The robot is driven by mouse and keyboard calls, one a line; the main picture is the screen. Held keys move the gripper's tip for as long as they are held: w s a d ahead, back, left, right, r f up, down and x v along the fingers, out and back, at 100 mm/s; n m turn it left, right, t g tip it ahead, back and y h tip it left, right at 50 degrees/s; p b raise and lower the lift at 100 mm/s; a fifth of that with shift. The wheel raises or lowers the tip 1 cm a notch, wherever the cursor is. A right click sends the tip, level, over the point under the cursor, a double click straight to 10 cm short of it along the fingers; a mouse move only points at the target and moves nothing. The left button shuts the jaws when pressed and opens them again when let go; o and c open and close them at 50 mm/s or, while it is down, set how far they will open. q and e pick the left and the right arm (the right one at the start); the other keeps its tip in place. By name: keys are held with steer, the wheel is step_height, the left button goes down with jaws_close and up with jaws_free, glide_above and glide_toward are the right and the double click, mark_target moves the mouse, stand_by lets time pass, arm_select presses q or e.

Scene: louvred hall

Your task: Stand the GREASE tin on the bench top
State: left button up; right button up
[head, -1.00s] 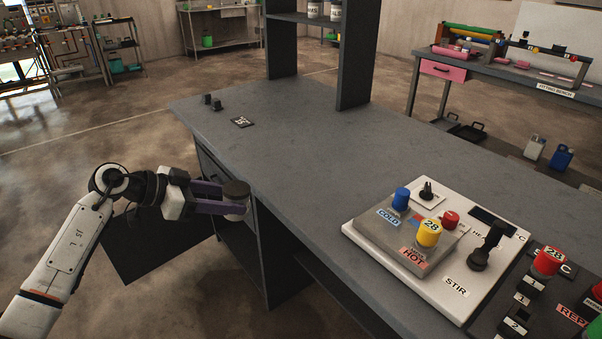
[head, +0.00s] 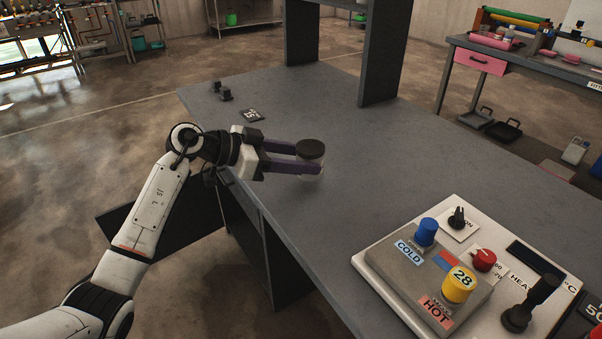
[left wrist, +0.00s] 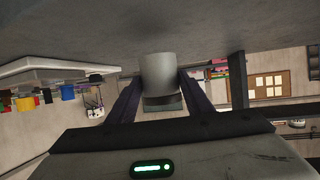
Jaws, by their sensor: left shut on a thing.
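My left gripper (head: 302,164) is shut on a tin (head: 311,150) with a dark lid and a pale body. The tin is upright over the left part of the bench top (head: 290,110), inside its near left edge. In the left wrist view the tin (left wrist: 159,72) sits between the two purple fingers, with the bench surface (left wrist: 100,30) close to its base. I cannot tell whether the base touches the bench. No lettering on the tin is readable. My right gripper is not in view.
A control panel with blue, yellow and red knobs (head: 458,285) stands at the right front of the bench. Small dark blocks (head: 224,94) and a numbered tag (head: 251,115) lie at the far left. Dark shelf uprights (head: 385,50) rise at the back. The bench middle is clear.

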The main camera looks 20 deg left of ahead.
arm_select(q)
steer(key=shift+f, duration=1.85)
steer(key=o, duration=1.3)
steer(key=shift+f, duration=0.15)
steer(key=v, duration=1.2)
steer(key=shift+w+a, duration=0.1)
